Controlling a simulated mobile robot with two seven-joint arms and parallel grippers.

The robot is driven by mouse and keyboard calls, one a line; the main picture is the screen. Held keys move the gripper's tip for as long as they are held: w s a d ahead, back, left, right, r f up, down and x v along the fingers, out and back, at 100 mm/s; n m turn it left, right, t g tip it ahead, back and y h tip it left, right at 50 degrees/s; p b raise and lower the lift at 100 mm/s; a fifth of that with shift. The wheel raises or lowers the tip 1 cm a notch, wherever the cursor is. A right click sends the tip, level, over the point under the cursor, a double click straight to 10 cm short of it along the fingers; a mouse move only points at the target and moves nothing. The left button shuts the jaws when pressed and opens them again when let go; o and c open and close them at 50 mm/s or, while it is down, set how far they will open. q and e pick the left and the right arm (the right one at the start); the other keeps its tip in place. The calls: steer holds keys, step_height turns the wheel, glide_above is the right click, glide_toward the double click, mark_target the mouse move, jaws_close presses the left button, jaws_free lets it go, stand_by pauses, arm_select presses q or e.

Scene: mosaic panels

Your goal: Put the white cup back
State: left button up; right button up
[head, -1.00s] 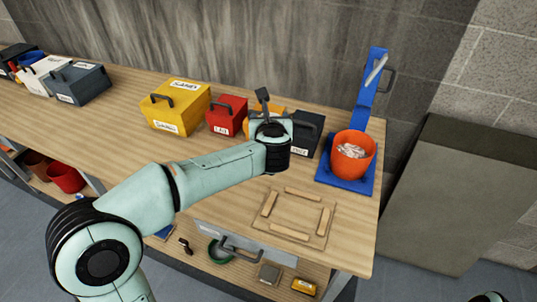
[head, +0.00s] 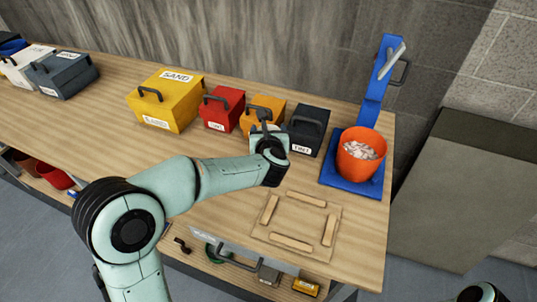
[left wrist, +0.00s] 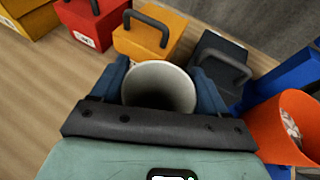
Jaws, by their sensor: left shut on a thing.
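The white cup (left wrist: 160,86) sits between the two blue fingers of my left gripper (left wrist: 160,92) in the left wrist view. I look into its round open mouth, and its lower part is hidden by the gripper. In the head view my left gripper (head: 268,138) hangs over the bench in front of the orange and black boxes, and its own wrist hides the cup there. The gripper is shut on the cup. I cannot tell how high the cup is above the bench.
Yellow (head: 165,100), red (head: 222,108), orange (head: 262,108) and black (head: 309,130) handled boxes line the bench's back. An orange bucket (head: 361,158) of pale pieces stands on a blue stand (head: 376,100) at right. A square frame of wooden strips (head: 290,243) lies empty at front.

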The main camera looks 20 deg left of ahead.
arm_select(q)
step_height(320, 180, down, 8)
steer(key=shift+w+f+b, duration=0.1)
steer(key=shift+b, duration=0.3)
arm_select(e)
steer(key=shift+s+f, duration=0.3)
steer(key=shift+f, duration=0.35)
arm_select(q)
steer(key=shift+f, duration=0.1)
steer(key=o, duration=1.2)
arm_select(e)
steer(key=shift+s+f, duration=0.1)
steer(key=shift+f, duration=0.1)
steer(key=shift+r, duration=0.1)
arm_select(q)
steer(key=shift+r, duration=0.3)
steer(key=b+v, duration=0.1)
steer(key=v, duration=1.1)
steer(key=shift+b, duration=0.35)
arm_select(e)
steer(key=shift+s+f, duration=0.25)
steer(key=shift+f, duration=0.2)
steer(key=shift+s+f, duration=0.2)
steer(key=shift+f, duration=0.25)
arm_select(q)
steer(key=shift+f, duration=0.1)
